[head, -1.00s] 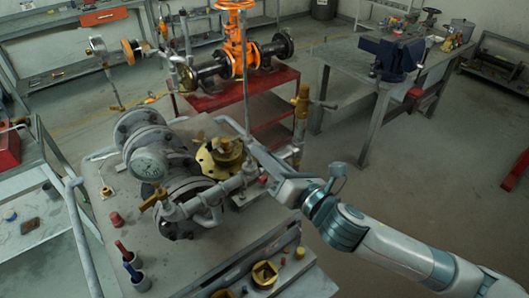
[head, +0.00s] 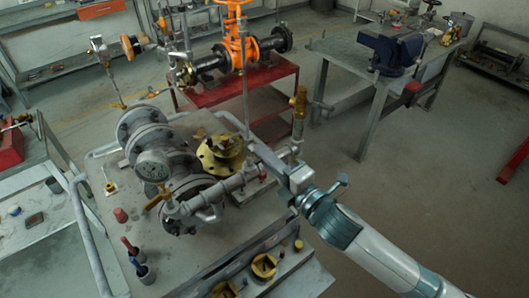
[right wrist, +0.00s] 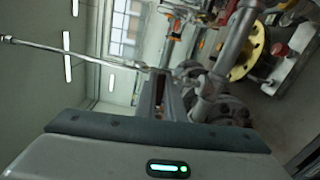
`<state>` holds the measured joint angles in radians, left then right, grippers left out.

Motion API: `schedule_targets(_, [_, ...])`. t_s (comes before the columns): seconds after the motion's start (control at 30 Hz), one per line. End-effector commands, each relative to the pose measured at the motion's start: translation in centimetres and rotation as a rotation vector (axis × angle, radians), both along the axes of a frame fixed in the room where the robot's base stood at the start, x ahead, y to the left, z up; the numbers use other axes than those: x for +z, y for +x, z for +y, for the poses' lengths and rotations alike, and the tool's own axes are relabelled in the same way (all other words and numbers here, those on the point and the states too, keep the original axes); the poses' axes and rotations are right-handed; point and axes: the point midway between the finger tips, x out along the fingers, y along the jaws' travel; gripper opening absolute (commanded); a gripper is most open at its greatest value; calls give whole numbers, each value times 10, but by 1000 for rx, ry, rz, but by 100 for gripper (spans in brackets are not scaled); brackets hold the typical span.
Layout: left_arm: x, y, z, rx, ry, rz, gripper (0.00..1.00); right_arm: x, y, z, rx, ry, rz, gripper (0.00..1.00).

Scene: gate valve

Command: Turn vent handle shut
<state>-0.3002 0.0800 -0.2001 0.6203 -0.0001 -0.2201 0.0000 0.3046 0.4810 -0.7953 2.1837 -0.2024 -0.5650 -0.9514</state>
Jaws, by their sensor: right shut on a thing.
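My right gripper (head: 254,150) reaches in from the lower right, with its fingertips at the pipework on the near bench. It is shut on what appears to be the vent handle, mostly hidden by the jaws. A thin upright rod (head: 244,95) rises just above the fingertips. In the right wrist view the rod (right wrist: 85,55) runs from the left to near the fingers (right wrist: 160,95). A grey pipe (head: 235,183) and a brass flange (head: 220,154) are close to the gripper on its left. My left gripper is not in view.
A pressure gauge (head: 153,165) and a yellow lever (head: 158,198) are on the bench assembly. A brass valve (head: 299,102) stands right of the gripper. An orange valve (head: 238,48) rests on a red cart (head: 205,102) behind. Open floor (head: 420,200) lies to the right.

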Motion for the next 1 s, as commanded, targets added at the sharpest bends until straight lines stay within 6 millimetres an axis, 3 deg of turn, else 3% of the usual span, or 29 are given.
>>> schedule_targets(0.73, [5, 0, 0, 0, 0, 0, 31, -2, 0, 0, 0, 99, 75, 0])
schedule_targets(0.8, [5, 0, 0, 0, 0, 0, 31, -2, 0, 0, 0, 99, 75, 23])
schedule_targets(0.83, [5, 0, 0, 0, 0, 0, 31, -1, 0, 0, 0, 99, 75, 27])
schedule_targets(1.0, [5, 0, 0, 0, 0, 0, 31, -1, 0, 0, 0, 98, 73, 27])
